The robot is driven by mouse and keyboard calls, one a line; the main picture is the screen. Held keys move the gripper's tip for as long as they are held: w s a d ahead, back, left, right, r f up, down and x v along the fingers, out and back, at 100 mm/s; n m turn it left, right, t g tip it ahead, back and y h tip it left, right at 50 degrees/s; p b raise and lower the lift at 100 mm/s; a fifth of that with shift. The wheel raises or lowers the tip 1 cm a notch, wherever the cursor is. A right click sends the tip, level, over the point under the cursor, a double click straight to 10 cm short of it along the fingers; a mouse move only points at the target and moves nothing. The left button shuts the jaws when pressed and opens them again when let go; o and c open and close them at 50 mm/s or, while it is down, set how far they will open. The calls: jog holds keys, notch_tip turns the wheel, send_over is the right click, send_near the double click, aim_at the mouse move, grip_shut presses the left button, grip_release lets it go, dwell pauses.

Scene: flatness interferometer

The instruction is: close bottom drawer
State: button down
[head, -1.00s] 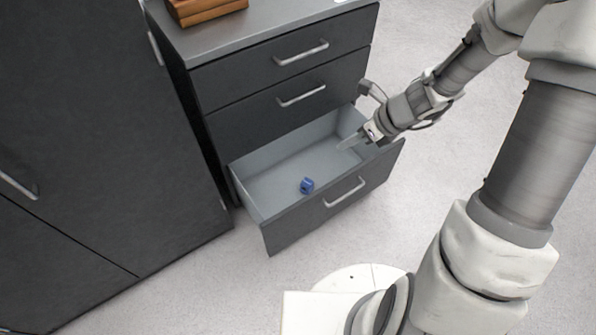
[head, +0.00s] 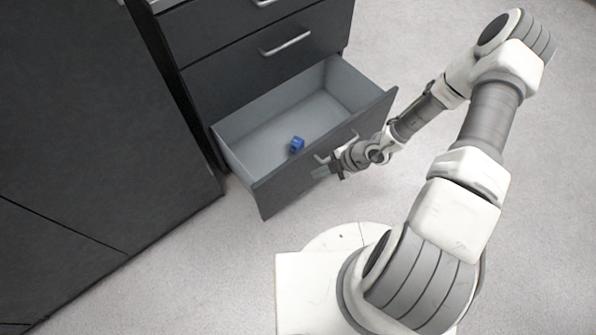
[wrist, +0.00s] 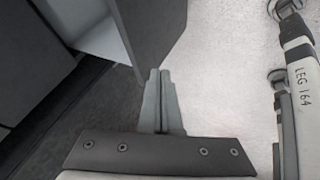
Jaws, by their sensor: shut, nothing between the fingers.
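The bottom drawer (head: 275,194) of the dark grey cabinet is pulled out, with its light grey inside showing. Its handle is partly hidden behind my gripper. A small blue object (head: 297,145) lies inside on the drawer floor. My gripper (head: 319,172) is shut and empty, in front of the drawer's front panel near the handle. In the wrist view, the shut fingers (wrist: 160,73) point towards the dark drawer front (wrist: 155,32), which shows beyond their tips. I cannot tell whether they touch the panel.
The drawer above (head: 255,62) is shut. A tall dark cabinet (head: 90,110) stands to the left of the drawers. Pale open floor (head: 180,265) lies in front of the drawer and to its right.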

jog(key=b, duration=0.4)
send_near(283, 175)
notch_tip(283, 175, down, 4)
jog(key=s, duration=0.3)
jog(key=shift+w+a+b, duration=0.4)
jog(key=shift+w+a, duration=0.3)
jog(key=shift+w, duration=0.2)
jog(key=shift+w+a+b, duration=0.4)
jog(key=shift+w+a, duration=0.3)
jog(key=shift+w, duration=0.2)
